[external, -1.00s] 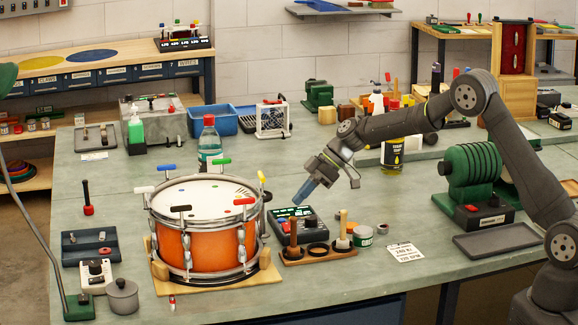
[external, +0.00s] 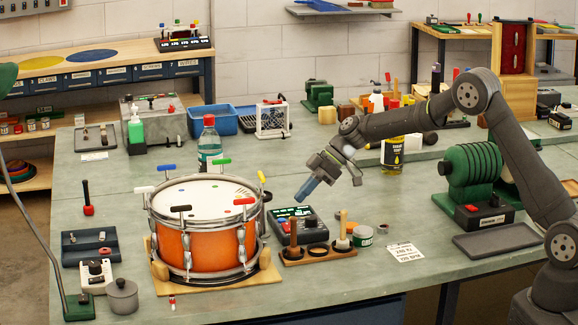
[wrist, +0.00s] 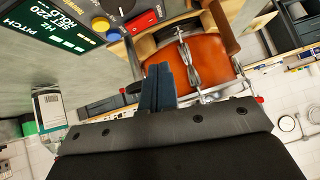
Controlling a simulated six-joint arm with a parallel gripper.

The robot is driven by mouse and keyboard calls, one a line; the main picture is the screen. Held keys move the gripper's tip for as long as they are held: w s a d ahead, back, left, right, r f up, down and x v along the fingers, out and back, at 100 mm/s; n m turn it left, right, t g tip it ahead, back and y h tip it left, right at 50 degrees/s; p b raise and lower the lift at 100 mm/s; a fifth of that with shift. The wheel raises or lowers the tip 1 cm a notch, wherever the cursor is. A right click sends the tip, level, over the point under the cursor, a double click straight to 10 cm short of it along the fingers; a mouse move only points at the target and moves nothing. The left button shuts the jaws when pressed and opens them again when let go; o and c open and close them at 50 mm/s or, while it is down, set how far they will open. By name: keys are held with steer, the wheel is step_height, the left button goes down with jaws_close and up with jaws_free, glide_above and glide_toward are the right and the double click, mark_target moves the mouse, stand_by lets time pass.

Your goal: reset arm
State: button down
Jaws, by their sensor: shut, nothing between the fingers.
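My gripper (external: 304,192) hangs in the air above the drum tuner box, to the right of the orange drum. Its blue fingers are shut together with nothing between them, and they also show in the wrist view (wrist: 158,85). The orange snare drum (external: 203,245) stands on a wooden cradle, with coloured keys around its rim. It shows at the top middle of the wrist view (wrist: 192,65). The tuner box (external: 299,224) lies on the bench below my gripper; its screen shows at the upper left of the wrist view (wrist: 55,25).
A wooden peg stand (external: 316,252) is in front of the tuner box. A clear bottle (external: 210,155) stands behind the drum, and a yellow bottle (external: 392,155) behind my forearm. A green motor (external: 470,172) is near my arm.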

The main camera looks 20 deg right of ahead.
steer(key=shift+x, duration=1.15)
steer(key=s+v, duration=0.1)
steer(key=v, duration=0.7)
steer(key=x, duration=0.5)
steer(key=w+x, duration=0.1)
steer(key=x, duration=0.2)
steer(key=shift+a+f, duration=0.2)
steer(key=s+v, duration=0.1)
steer(key=v, duration=0.9)
step_height(320, 180, up, 9)
steer(key=s+m+t+h, duration=0.1)
steer(key=m+h, duration=0.4)
steer(key=m, duration=1.2)
steer(key=shift+a+m+t, duration=0.3)
steer(key=shift+a+t, duration=0.1)
